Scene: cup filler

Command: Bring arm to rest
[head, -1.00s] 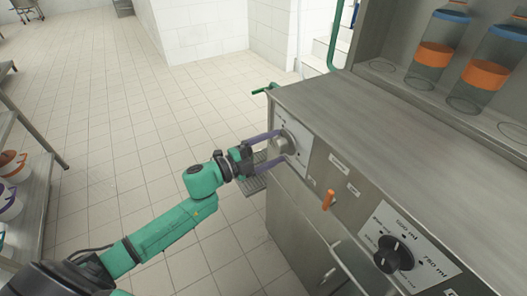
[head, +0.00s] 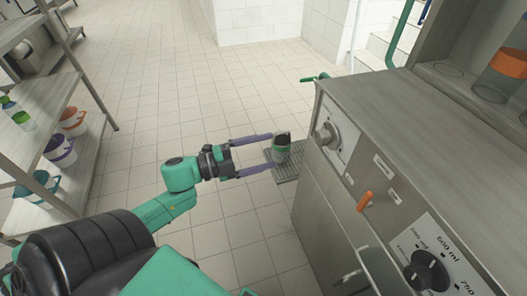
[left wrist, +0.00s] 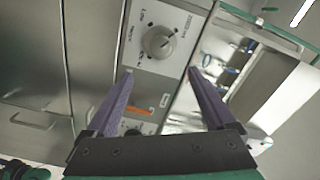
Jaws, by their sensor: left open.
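My left gripper (head: 268,152) is open and empty, with its two purple fingers spread toward the steel machine (head: 335,190). In the left wrist view the knob (left wrist: 158,42) shows beyond the open fingers (left wrist: 160,72). My right gripper is not in view.
An orange lever (head: 365,200) and a black volume dial (head: 425,270) are on the machine front. A metal shelf (head: 50,180) with several buckets stands at the left. The tiled floor (head: 160,105) between them is clear.

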